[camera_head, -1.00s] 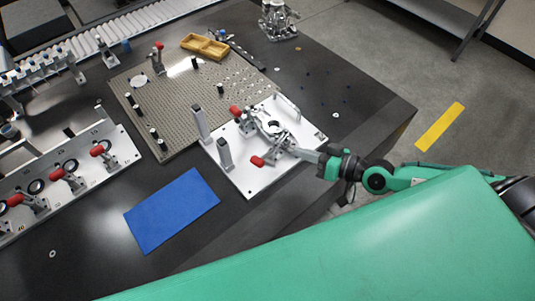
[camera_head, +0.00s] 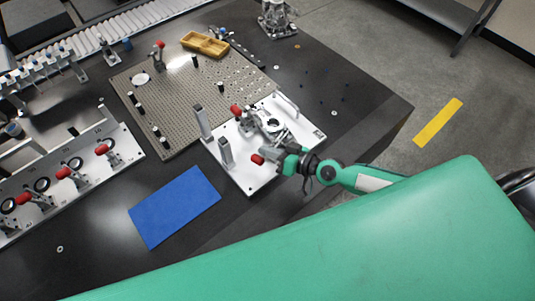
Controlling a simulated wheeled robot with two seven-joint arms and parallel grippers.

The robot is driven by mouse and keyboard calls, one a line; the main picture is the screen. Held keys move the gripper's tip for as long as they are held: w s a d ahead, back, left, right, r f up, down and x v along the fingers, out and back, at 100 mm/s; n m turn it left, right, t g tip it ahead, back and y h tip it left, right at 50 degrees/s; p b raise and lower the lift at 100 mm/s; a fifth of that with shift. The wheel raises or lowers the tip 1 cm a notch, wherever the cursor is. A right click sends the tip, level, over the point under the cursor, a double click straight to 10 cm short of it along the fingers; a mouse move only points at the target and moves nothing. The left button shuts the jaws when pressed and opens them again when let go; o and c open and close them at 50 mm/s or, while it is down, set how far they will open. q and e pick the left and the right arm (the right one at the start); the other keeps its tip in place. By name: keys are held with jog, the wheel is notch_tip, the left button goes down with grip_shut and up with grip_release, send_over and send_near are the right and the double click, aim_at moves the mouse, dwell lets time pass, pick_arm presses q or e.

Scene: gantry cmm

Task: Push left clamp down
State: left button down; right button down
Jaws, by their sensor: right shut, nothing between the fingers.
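A white fixture plate (camera_head: 258,184) on the dark table carries two red-handled toggle clamps around a round part (camera_head: 273,124). The upper-left clamp (camera_head: 236,111) has its red handle pointing up and left. The lower clamp's red handle (camera_head: 257,160) points left, near the plate's front. My right gripper (camera_head: 273,156) is shut and empty, right beside this lower handle. Its hand covers most of the lower clamp's body, so I cannot tell whether the fingers touch it. My left gripper is not in view.
Two grey upright posts (camera_head: 226,152) stand on the plate's left side. A perforated board (camera_head: 185,100) lies behind it and a blue mat (camera_head: 175,207) in front. A rack with red-handled clamps (camera_head: 82,172) is at left. Bare table lies right of the plate.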

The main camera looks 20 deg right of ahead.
aim_at(262, 165)
jog(key=shift+s+a+f, duration=0.15)
jog(key=shift+a+f, duration=0.05)
jog(key=shift+f, duration=0.3)
jog(key=n+p, duration=0.1)
jog(key=p, duration=0.1)
jog(key=a+p, duration=0.1)
jog(key=p, duration=0.1)
jog(key=shift+s+f+n+h, duration=0.4)
jog(key=shift+s+a+f+n+t+p, duration=0.2)
jog(key=shift+a+f+n+t+p, duration=0.15)
jog(key=shift+f+n+p, duration=0.3)
jog(key=shift+s+f, duration=0.1)
jog(key=shift+f, duration=0.2)
